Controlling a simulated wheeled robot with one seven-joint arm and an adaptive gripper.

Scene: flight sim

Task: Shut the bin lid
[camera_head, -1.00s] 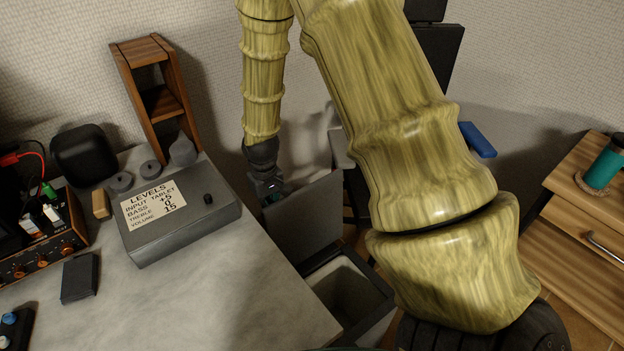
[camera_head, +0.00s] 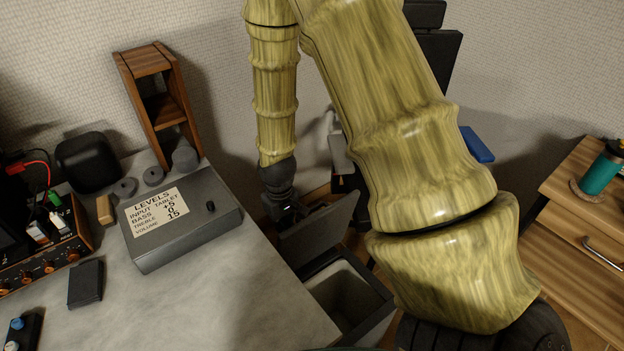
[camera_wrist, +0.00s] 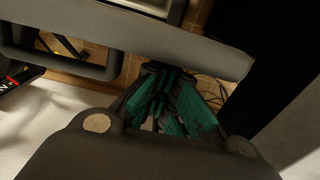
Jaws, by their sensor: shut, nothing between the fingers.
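The grey bin (camera_head: 381,310) stands on the floor to the right of the desk, with its opening showing. Its flat lid (camera_head: 318,229) is raised and leans over the back of the opening. My gripper (camera_head: 287,212) is at the upper left of the lid, on its rear side; its fingertips are largely hidden in the head view. In the wrist view, the teal fingers of my gripper (camera_wrist: 166,104) are together with nothing between them. The lid (camera_wrist: 175,38) crosses the top of that view as a grey slab, just beyond the fingers. Whether they touch it I cannot tell.
The desk (camera_head: 225,300) with a grey levels box (camera_head: 182,222) and a wooden stand (camera_head: 160,100) is close on the left. A wooden cabinet (camera_head: 575,235) with a teal cup (camera_head: 601,170) stands at the right. A dark chair is behind my arm.

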